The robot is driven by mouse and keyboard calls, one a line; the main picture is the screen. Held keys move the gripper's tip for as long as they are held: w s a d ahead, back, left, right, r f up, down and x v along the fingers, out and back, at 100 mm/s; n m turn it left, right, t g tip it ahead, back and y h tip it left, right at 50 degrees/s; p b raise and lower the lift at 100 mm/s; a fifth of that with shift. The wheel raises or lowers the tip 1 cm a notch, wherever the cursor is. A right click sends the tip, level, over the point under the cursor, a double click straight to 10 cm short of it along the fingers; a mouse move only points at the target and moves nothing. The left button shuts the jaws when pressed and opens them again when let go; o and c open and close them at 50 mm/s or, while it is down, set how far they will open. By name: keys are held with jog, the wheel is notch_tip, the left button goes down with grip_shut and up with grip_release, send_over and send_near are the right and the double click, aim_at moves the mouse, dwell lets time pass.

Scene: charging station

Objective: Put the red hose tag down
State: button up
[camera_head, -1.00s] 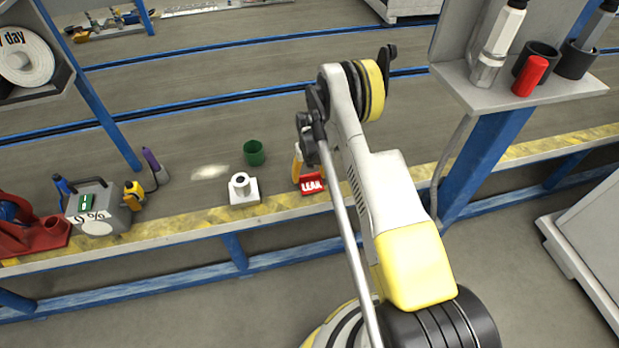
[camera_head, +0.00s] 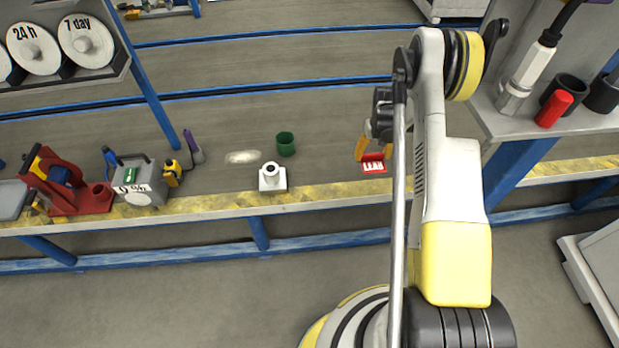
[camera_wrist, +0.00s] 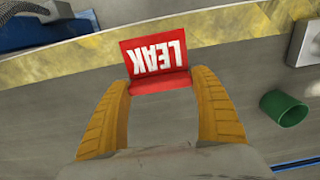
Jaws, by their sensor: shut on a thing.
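The red hose tag (camera_wrist: 157,62) with white "LEAK" lettering shows in the wrist view between the tips of my gripper (camera_wrist: 160,82). The two ochre fingers are shut on its near edge. In the head view the tag (camera_head: 374,163) shows just below the fingers of my gripper (camera_head: 372,152), over the bench near its yellow striped front edge. My arm hides part of the area to its right. I cannot tell whether the tag touches the bench top.
A white block with an upright ring (camera_head: 271,177) and a green cup (camera_head: 286,144) stand left of the tag. A grey case (camera_head: 140,182) and a red stand (camera_head: 77,186) are farther left. A shelf with a red cylinder (camera_head: 553,109) is at right. Bare bench lies between cup and tag.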

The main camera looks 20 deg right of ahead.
jog(key=s+a+r+n, duration=0.1)
jog(key=s+a+r, duration=0.4)
jog(key=a+r, duration=0.6)
jog(key=s+a+r+n, duration=0.1)
jog(key=s+a+r, duration=0.5)
jog(key=a+r, duration=0.5)
jog(key=shift+a+r, duration=0.15)
jog(key=shift+a, duration=1)
jog(key=shift+s+a, duration=0.1)
jog(key=shift+a, duration=0.1)
